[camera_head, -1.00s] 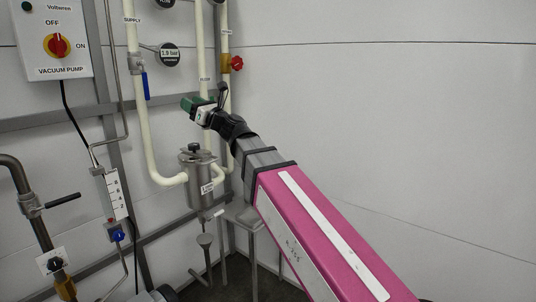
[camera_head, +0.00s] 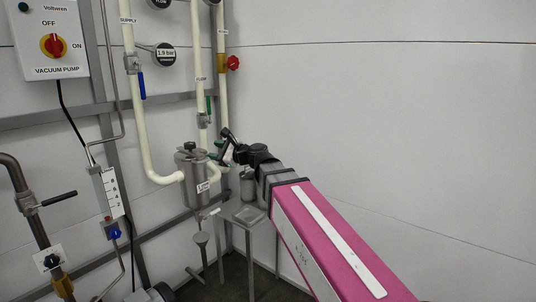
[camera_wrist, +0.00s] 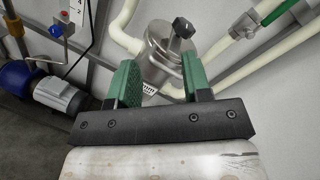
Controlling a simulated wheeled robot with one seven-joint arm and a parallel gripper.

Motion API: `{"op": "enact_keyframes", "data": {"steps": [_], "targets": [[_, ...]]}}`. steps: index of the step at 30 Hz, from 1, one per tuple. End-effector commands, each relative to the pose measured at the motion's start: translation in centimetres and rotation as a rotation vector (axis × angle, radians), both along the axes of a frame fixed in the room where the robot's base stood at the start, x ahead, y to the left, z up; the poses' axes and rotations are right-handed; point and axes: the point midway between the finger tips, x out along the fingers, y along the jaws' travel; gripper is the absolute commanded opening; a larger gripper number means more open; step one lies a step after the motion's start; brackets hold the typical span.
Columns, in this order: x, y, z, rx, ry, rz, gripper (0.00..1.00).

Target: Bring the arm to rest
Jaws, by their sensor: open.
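My gripper (camera_head: 216,154) is at the end of my pink arm, in front of the pipes and just right of a steel canister (camera_head: 190,178). In the wrist view my gripper (camera_wrist: 158,80) shows two green fingers spread apart with nothing between them. The canister (camera_wrist: 160,55), with its dark knob on top, shows beyond and between the fingers. It appears apart from them, though the exact distance cannot be told. My arm is stretched out from the lower right of the head view.
A green-handled valve (camera_head: 204,116) sits on the pipe above my gripper. A small steel stand (camera_head: 245,212) is below it. A vacuum pump switch box (camera_head: 50,42) and a blue-handled valve (camera_head: 133,66) are at left. The white wall (camera_head: 400,120) at right is bare.

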Motion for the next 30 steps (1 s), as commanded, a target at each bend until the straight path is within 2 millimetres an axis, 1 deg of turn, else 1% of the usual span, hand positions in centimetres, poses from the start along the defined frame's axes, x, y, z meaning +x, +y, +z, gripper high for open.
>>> {"op": "enact_keyframes", "data": {"steps": [1,2,3,5,6,8,9,10,11,12,14,15,17,18,20,21,24,27,30], "targets": [[0.2,-1.7,-3.1,-0.105,-0.042,-0.002,0.45],[0.3,-2.6,-4.8,-0.173,-0.073,0.004,0.45],[0.4,-3.8,-7.2,-0.263,-0.109,0.013,0.45],[0.4,-5.8,-10.6,-0.397,-0.161,0.037,0.45],[0.3,-7.3,-12.7,-0.483,-0.191,0.055,0.45],[0.1,-9.5,-16.0,-0.611,-0.231,0.094,0.45],[-0.2,-11.0,-18.1,-0.694,-0.254,0.124,0.45],[-0.5,-12.2,-19.6,-0.754,-0.27,0.15,0.45],[-0.7,-13.4,-21.2,-0.813,-0.284,0.177,0.45],[-1.2,-15.0,-23.1,-0.892,-0.303,0.217,0.45],[-2.0,-17.6,-26.0,-1.004,-0.325,0.285,0.45],[-2.7,-19.4,-27.8,-1.077,-0.336,0.335,0.45],[-3.8,-22.1,-30.5,-1.179,-0.349,0.419,0.45],[-4.6,-23.9,-32.1,-1.243,-0.352,0.48,0.45],[-6.0,-26.6,-34.4,-1.331,-0.358,0.577,0.45],[-6.9,-28.4,-35.8,-1.383,-0.356,0.643,0.45],[-9.2,-32.4,-38.5,-1.485,-0.35,0.803,0.45],[-11.0,-35.2,-40.3,-1.548,-0.34,0.932,0.45],[-12.1,-36.9,-41.2,-1.579,-0.333,1.014,0.45]]}}
